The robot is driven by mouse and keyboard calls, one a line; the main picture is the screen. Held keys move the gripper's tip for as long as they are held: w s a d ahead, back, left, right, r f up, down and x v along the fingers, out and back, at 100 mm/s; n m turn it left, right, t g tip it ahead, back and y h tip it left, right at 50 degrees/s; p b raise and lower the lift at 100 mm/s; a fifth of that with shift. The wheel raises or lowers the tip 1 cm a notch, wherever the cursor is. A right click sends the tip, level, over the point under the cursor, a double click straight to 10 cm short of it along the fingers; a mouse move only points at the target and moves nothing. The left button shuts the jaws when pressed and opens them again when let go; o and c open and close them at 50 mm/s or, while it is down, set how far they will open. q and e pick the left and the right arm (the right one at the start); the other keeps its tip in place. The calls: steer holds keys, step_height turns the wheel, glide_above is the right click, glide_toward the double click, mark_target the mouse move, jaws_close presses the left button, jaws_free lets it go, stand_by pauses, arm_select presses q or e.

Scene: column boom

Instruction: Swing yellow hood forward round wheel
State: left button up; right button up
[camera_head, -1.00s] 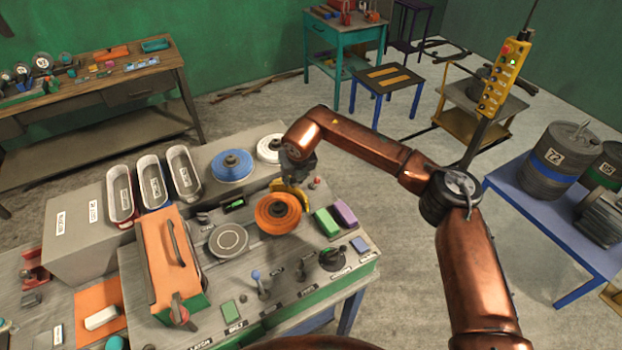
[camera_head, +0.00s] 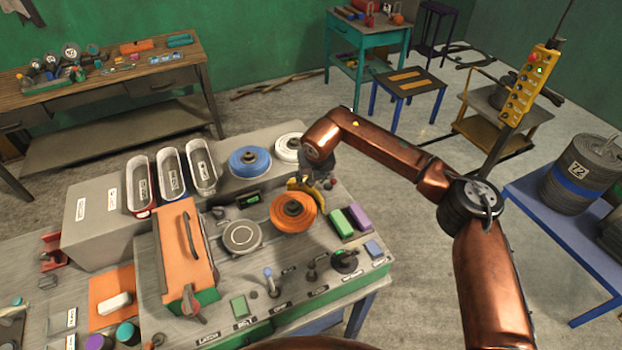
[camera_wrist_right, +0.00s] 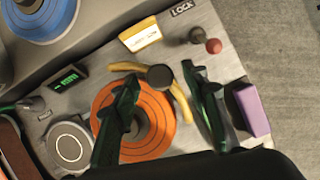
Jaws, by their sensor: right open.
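The orange wheel (camera_head: 284,218), with a dark hub, lies on the grey machine top. The yellow hood (camera_head: 296,186) curves round its far and right side. In the right wrist view the hood (camera_wrist_right: 181,103) is a thin arc with a dark round knob (camera_wrist_right: 160,77), beside the orange wheel (camera_wrist_right: 103,100). My right gripper (camera_head: 314,182) is over the hood. In the wrist view its dark green fingers (camera_wrist_right: 164,80) are open on either side of the knob, with gaps showing. The left finger hides part of the wheel and hub. My left gripper is not in view.
Green block (camera_head: 343,222) and purple block (camera_head: 358,217) stand right of the wheel. Levers (camera_head: 271,281) rise along the front, and an orange-lidded box (camera_head: 178,250) stands left. A blue disc (camera_head: 247,161) and white disc (camera_head: 287,147) lie behind.

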steer(key=shift+r, duration=0.1)
steer(key=v, duration=1.1)
steer(key=shift+s+r, duration=0.3)
steer(key=shift+r, duration=0.05)
